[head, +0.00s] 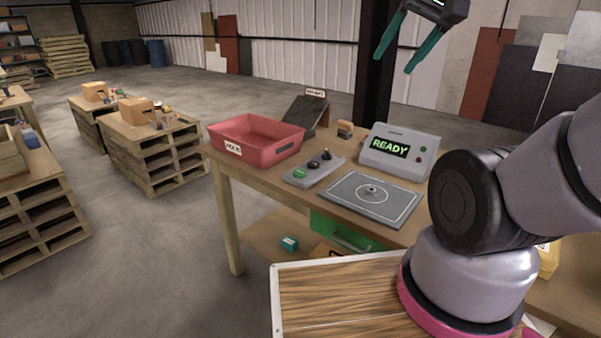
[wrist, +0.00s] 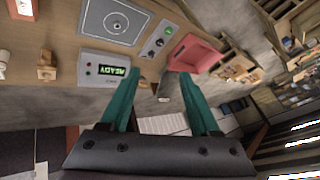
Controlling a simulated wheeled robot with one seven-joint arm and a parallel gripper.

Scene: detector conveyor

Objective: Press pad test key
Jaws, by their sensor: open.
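A grey key box (head: 313,170) lies on the wooden bench with a green key (head: 300,173) at its near end and dark knobs behind it. I cannot read any label on it. A flat grey pad (head: 345,196) with a white ring and a small piece at its centre lies to its right. A grey console (head: 418,139) behind the pad shows READY in green. My gripper (head: 394,64) is open and empty, high above and behind the console. In the wrist view the teal fingers (wrist: 160,70) are apart, and the key box (wrist: 158,40) shows beyond them.
A red bin (head: 236,151) stands at the bench's left end, with a dark sloped chute (head: 306,115) behind it. A small tan block (head: 345,129) stands left of the console. The air above the bench is clear.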

